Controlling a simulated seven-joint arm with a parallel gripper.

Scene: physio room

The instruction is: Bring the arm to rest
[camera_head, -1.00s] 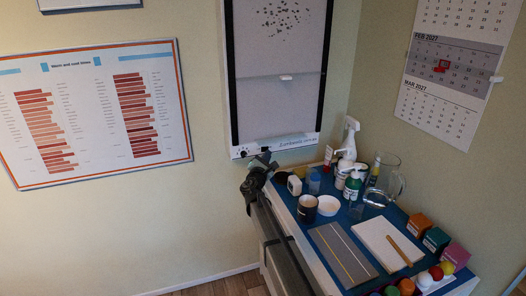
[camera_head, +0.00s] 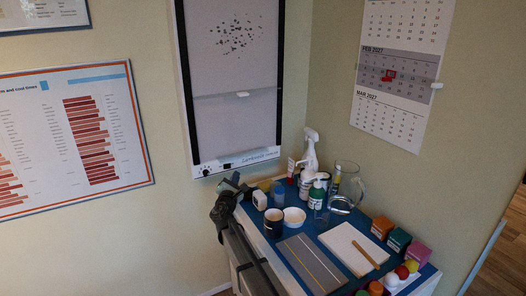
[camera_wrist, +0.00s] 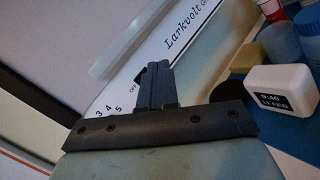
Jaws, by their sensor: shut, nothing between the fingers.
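My gripper (camera_head: 235,179) is at the left back edge of the blue-topped table (camera_head: 270,245), close to the wall. In the wrist view my gripper (camera_wrist: 154,70) shows its dark fingers together, shut with nothing between them. It points towards the lower edge of a wall-mounted panel (camera_wrist: 190,45) with printed text and a numbered dial. I cannot tell the exact gap between the fingertips and the panel.
A white clock (camera_wrist: 281,90) stands right of my fingers. A dark mug (camera_head: 273,222), white bowl (camera_head: 295,217), spray bottle (camera_head: 309,155) and glass jug (camera_head: 346,185) crowd the table's back. A white board (camera_head: 353,248) lies in front. Open floor shows at far right.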

